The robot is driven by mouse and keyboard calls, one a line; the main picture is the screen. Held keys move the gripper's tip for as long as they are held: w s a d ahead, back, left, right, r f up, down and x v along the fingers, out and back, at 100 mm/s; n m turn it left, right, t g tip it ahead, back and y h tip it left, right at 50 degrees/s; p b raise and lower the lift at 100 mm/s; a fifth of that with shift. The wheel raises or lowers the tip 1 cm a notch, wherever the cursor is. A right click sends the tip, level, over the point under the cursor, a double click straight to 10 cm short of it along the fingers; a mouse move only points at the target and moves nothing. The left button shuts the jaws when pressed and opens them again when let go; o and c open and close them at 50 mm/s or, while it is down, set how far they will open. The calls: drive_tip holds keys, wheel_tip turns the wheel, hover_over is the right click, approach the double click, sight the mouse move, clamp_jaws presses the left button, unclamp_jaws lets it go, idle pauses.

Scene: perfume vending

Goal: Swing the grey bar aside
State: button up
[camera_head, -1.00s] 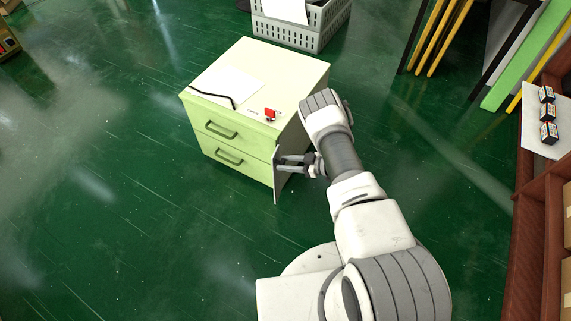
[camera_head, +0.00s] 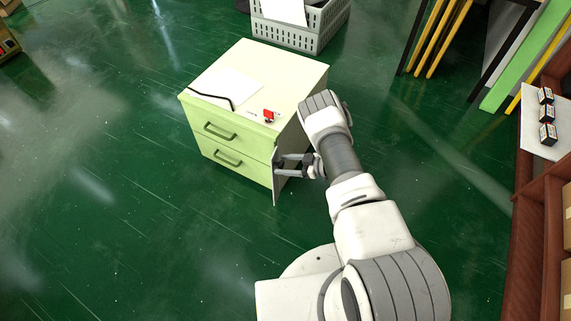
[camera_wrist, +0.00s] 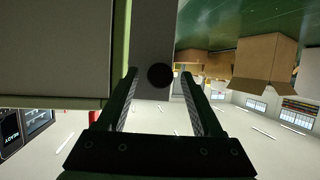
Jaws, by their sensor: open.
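The grey bar (camera_head: 275,184) is a flat upright strip at the front right edge of the pale green drawer cabinet (camera_head: 236,139). In the wrist view the grey bar (camera_wrist: 153,40) runs down from the top and has a dark round spot (camera_wrist: 160,75) near its end. My gripper (camera_head: 281,165) is at the bar from the right in the head view. In the wrist view my gripper (camera_wrist: 162,76) is open, with one finger on each side of the bar's end and the dark spot between them. I cannot tell whether either finger touches it.
A small red item (camera_head: 268,116), a white sheet (camera_head: 228,86) and a black cable (camera_head: 212,97) lie on the cabinet top. A grey basket (camera_head: 300,32) stands behind it. A brown shelf (camera_head: 526,225) is at the right. The green floor left and front of the cabinet is clear.

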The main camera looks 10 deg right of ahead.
drive_tip(key=p+v, duration=0.4)
drive_tip(key=v, duration=1.3)
drive_tip(key=shift+d, duration=0.2)
drive_tip(key=shift+s, duration=0.1)
